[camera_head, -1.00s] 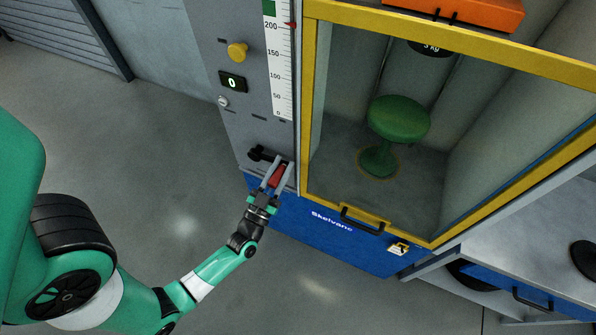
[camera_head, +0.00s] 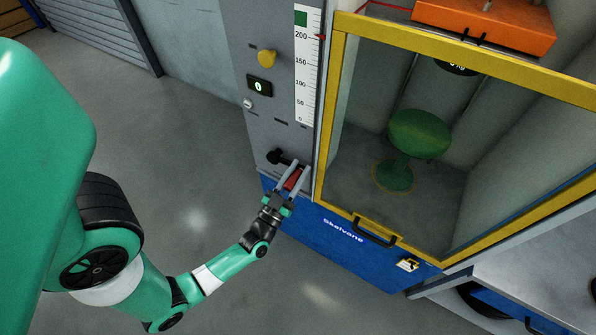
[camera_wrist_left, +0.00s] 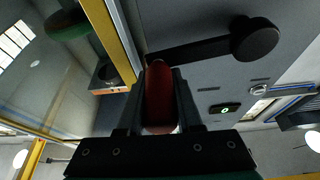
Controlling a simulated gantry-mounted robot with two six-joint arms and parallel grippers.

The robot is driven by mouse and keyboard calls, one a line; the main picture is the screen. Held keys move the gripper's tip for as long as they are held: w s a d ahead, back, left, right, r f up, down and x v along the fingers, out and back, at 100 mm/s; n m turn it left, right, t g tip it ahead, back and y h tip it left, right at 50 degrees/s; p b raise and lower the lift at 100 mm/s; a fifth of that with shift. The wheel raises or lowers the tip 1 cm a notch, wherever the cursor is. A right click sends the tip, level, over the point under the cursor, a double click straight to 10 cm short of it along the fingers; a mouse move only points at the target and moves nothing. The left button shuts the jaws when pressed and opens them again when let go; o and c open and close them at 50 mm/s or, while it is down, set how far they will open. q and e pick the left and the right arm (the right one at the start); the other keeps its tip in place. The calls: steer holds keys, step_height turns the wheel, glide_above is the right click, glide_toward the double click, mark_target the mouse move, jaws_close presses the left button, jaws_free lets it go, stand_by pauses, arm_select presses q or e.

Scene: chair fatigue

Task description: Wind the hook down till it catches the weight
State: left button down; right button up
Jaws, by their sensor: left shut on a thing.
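My left gripper (camera_head: 293,177) is shut on the red crank handle (camera_wrist_left: 158,95), low on the grey panel (camera_head: 257,120). In the left wrist view the handle lies between the two fingers. A black crank arm (camera_wrist_left: 190,50) runs from it to a round black hub (camera_wrist_left: 255,40), which in the head view (camera_head: 276,156) is up and left of the handle. The black weight (camera_head: 457,69), marked in kg, shows partly at the top of the yellow-framed chamber. I cannot make out the hook. My right gripper is out of view.
A green stool (camera_head: 418,134) stands inside the chamber behind its clear front. A vertical scale (camera_head: 307,75) has a red pointer (camera_head: 322,37) near 200. The display (camera_head: 260,86) reads 0. An orange block (camera_head: 486,25) sits above the chamber. The floor at left is clear.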

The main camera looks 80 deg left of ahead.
mark_target(287, 190)
arm_select(q)
steer(key=shift+r, duration=0.5)
steer(key=c, duration=0.9)
jaws_free()
steer(key=o, duration=0.3)
steer(key=shift+a+f, duration=0.1)
steer(key=shift+f, duration=0.15)
steer(key=shift+s+d+f, duration=0.15)
steer(key=shift+s+d, duration=0.05)
steer(key=shift+d, duration=0.05)
steer(key=p+v, duration=0.1)
steer(key=v, duration=0.9)
steer(key=shift+d, duration=0.1)
steer(key=shift+s+d+f, duration=0.15)
steer(key=shift+s+d, duration=0.1)
steer(key=shift+s, duration=0.1)
